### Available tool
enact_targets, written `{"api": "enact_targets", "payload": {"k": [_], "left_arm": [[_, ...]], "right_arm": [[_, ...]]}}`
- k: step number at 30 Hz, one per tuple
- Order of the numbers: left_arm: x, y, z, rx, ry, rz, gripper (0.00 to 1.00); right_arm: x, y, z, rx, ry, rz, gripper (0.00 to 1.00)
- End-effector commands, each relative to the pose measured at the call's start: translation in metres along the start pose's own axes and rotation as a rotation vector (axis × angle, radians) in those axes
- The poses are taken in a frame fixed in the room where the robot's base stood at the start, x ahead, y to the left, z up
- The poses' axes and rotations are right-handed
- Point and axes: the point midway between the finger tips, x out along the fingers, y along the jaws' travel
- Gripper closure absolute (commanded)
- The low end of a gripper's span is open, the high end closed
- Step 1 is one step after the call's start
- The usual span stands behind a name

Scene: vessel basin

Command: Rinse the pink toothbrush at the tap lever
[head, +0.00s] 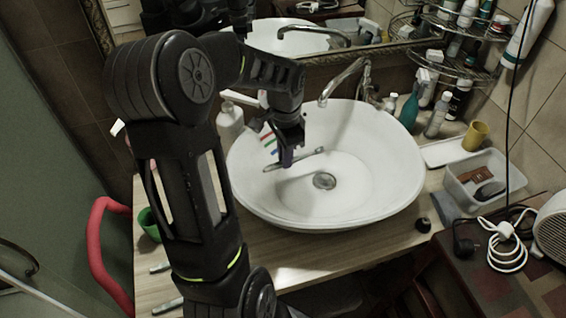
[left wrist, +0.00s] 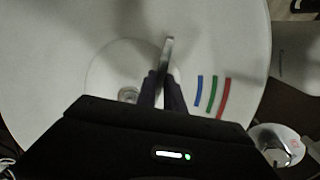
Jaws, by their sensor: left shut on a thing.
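My left gripper (head: 287,158) is low inside the white basin (head: 395,190), left of the drain (head: 324,181). It is shut on a thin, toothbrush-like stick (head: 312,154), which lies crosswise and sticks out on both sides of the fingers. The stick looks pale grey here; I cannot make out pink. In the left wrist view the stick (left wrist: 168,50) runs out from between the fingertips (left wrist: 161,92). The metal tap (head: 345,79) rises behind the basin, its spout right of and beyond the gripper. I cannot clearly pick out its lever. My right gripper is not in view.
Blue, green and red strips (head: 268,143) show at the basin's left inner side. A white bottle (head: 230,122) stands left of the basin, and a green cup (head: 149,224) nearer. Bottles, a yellow cup (head: 475,136) and a clear tray (head: 488,190) crowd the right.

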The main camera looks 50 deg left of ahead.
Motion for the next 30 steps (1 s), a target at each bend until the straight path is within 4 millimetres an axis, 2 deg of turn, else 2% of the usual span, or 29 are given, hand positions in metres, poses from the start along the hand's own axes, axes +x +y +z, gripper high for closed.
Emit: {"api": "enact_targets", "payload": {"k": [18,30], "left_arm": [[0.012,-0.052,-0.036,0.001,0.000,0.000,1.00],[0.015,-0.062,-0.043,0.001,0.000,0.000,1.00]], "right_arm": [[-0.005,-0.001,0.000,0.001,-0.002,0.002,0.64],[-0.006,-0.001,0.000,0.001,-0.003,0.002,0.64]]}}
